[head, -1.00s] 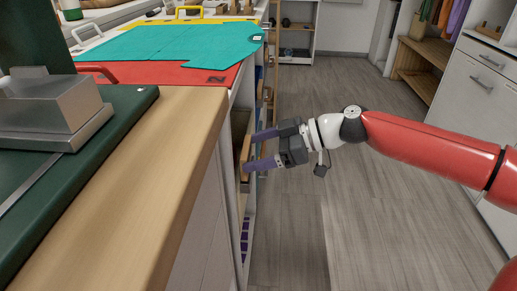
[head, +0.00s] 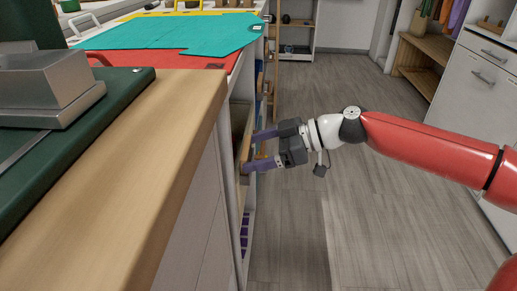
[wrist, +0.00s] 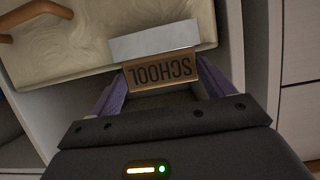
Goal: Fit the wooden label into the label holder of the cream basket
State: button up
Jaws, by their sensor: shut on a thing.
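The wooden label (wrist: 160,73), marked SCHOOL and upside down in the wrist view, sits between the two purple fingers of my gripper (wrist: 163,88), which is shut on it. The label holder (wrist: 154,41), a pale metal plate on the front of the cream basket (wrist: 75,62), lies just beyond the label. The label's far edge meets or nearly meets the holder; I cannot tell if any of it is inside. In the head view my gripper (head: 262,151) reaches left to the shelf front, and the label is hard to make out there.
A wooden-topped counter (head: 150,150) stands left of my gripper, with a green board and a grey metal block on it. A brown handle (wrist: 38,14) sticks out from the basket. White cubby walls flank the basket. The floor to the right is clear.

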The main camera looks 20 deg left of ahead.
jog(key=o, duration=1)
jog(key=shift+f, duration=0.1)
jog(key=p+v, duration=0.1)
jog(key=v, duration=0.6)
jog(key=shift+d, duration=0.35)
jog(key=shift+w, duration=0.1)
